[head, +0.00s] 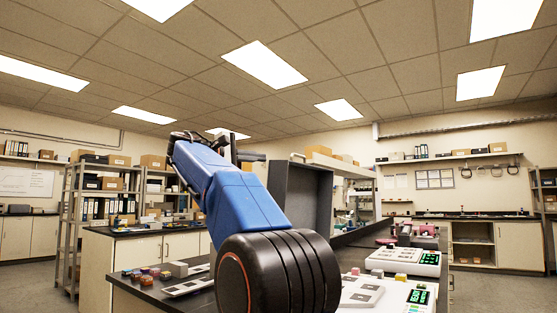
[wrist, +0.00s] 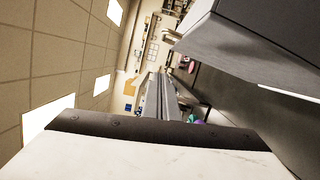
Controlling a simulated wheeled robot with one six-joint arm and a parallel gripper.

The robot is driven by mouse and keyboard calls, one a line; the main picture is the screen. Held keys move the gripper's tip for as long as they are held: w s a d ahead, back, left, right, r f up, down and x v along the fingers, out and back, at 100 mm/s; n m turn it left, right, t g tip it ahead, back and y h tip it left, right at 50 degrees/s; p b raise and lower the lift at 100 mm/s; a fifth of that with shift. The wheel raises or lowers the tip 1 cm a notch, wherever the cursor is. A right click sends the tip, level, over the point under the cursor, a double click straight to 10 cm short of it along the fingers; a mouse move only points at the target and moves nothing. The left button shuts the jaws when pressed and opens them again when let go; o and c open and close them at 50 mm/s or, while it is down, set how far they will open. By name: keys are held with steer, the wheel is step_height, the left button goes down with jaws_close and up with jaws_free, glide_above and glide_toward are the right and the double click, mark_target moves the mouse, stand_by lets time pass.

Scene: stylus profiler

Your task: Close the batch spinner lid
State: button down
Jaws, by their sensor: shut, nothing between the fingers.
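The batch spinner lid appears to be the large dark grey panel (head: 303,190) standing upright, open, just right of my blue forearm in the head view. Its lower left part is hidden behind my arm. In the wrist view a large grey panel at upper right, likely the same lid (wrist: 255,45), lies beside my fingers. My gripper (wrist: 161,84) is shut and empty, and a gap shows between it and that panel. The spinner body under the lid is mostly hidden by my arm in the head view.
The dark bench holds white instruments with green displays (head: 416,262) at right and small coloured blocks (head: 150,272) at left. Shelving with boxes (head: 100,195) stands at far left. Pink items (head: 425,229) sit farther back. The air above the bench is open.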

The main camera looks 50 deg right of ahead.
steer(key=s+d, duration=0.5)
steer(key=d, duration=0.5)
steer(key=shift+s+r, duration=0.25)
steer(key=shift+r, duration=0.1)
